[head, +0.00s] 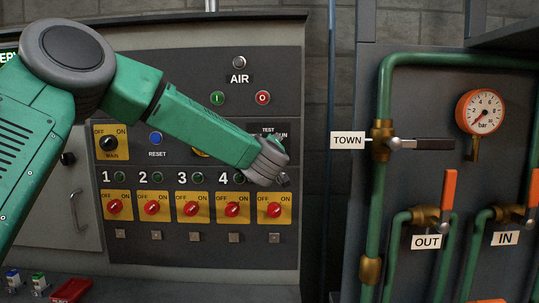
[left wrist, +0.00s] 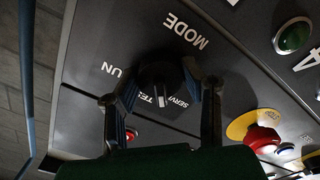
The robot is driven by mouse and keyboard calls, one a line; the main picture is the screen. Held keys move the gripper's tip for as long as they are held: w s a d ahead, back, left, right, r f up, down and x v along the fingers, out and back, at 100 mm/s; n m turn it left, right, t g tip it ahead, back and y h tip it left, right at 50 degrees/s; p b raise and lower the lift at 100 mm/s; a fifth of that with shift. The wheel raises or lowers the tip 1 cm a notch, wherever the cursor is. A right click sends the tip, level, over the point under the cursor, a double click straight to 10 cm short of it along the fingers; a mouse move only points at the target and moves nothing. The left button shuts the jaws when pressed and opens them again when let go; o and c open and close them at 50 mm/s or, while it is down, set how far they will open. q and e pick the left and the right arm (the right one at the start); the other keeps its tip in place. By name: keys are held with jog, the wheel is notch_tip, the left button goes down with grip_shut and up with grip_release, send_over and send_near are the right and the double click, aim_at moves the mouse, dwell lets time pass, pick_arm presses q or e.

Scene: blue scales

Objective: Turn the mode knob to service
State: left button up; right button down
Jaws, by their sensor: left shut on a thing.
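The mode knob (left wrist: 158,76) is black and shows in the left wrist view under the MODE label. A white mark on its lower side lies between the TEST and SERVICE lettering, both partly hidden; I cannot tell exactly which one it points to. My left gripper (left wrist: 162,92) has a finger on either side of the knob and is shut on it. In the head view my left gripper (head: 274,163) reaches the right part of the panel and hides the knob, with part of the TEST and RUN labels showing above. My right gripper is not in view.
Red switches (head: 190,209) on yellow plates line the panel below. AIR buttons (head: 262,97) sit above. A red button (left wrist: 262,140) on yellow is near the right finger. Green pipes (head: 378,215) with valves and a pressure gauge (head: 480,111) stand on the right.

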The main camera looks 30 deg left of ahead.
pick_arm(q)
jog(key=shift+f+n+b, duration=0.25)
jog(key=shift+n+b, duration=0.3)
jog(key=shift+n, duration=0.55)
jog(key=shift+s, duration=0.1)
jog(key=o, duration=1)
jog(key=shift+a, duration=0.1)
jog(key=shift+o, duration=0.7)
jog(key=shift+s+a+r, duration=0.1)
jog(key=shift+s+r, duration=0.05)
jog(key=shift+s, duration=0.05)
jog(key=v, duration=1.2)
